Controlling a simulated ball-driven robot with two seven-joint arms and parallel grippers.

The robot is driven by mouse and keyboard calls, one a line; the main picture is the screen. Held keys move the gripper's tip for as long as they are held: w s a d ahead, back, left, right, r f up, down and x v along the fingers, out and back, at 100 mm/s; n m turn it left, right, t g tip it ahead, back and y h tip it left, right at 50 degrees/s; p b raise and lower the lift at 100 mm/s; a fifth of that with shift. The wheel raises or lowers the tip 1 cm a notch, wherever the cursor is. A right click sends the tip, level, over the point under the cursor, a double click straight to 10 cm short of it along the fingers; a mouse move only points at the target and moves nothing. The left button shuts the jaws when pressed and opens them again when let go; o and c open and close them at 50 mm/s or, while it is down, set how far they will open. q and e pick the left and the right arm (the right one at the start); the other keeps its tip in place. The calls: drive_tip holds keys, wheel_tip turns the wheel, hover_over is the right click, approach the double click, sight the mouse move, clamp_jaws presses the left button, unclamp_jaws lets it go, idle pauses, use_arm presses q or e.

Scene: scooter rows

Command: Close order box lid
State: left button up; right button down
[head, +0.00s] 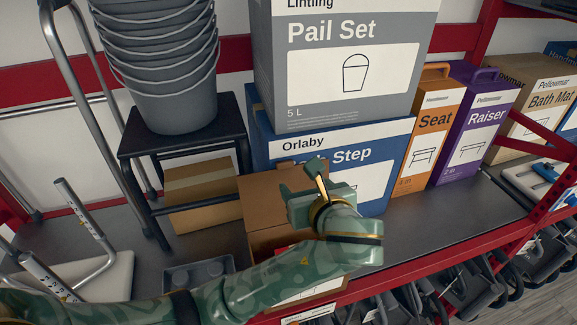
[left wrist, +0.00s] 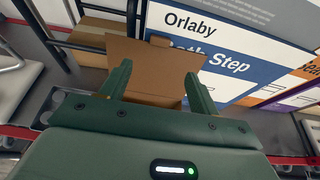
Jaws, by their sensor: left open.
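The order box, a brown cardboard box (head: 258,241), stands on the grey shelf near its front edge. Its lid (head: 268,190) stands raised at the back, and it also shows in the left wrist view (left wrist: 150,68) with a small tab on its far edge. My left gripper (head: 303,180) is open and empty, above the box's right part and in front of the lid. In the left wrist view its two fingers (left wrist: 160,84) point toward the lid, apparently without touching it. My arm hides much of the box's front and opening. My right gripper is not in view.
A blue and white Orlaby step box (head: 385,160) stands right behind, with a grey Pail Set box (head: 350,65) on it. A black step stool (head: 185,135) holding grey pails and another brown box (head: 203,197) stand left. Bare shelf (head: 450,215) lies right.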

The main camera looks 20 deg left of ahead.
sight(285, 166)
use_arm(q)
drive_tip(key=p+x, duration=0.1)
drive_tip(key=x, duration=1.2)
drive_tip(key=shift+p, duration=0.35)
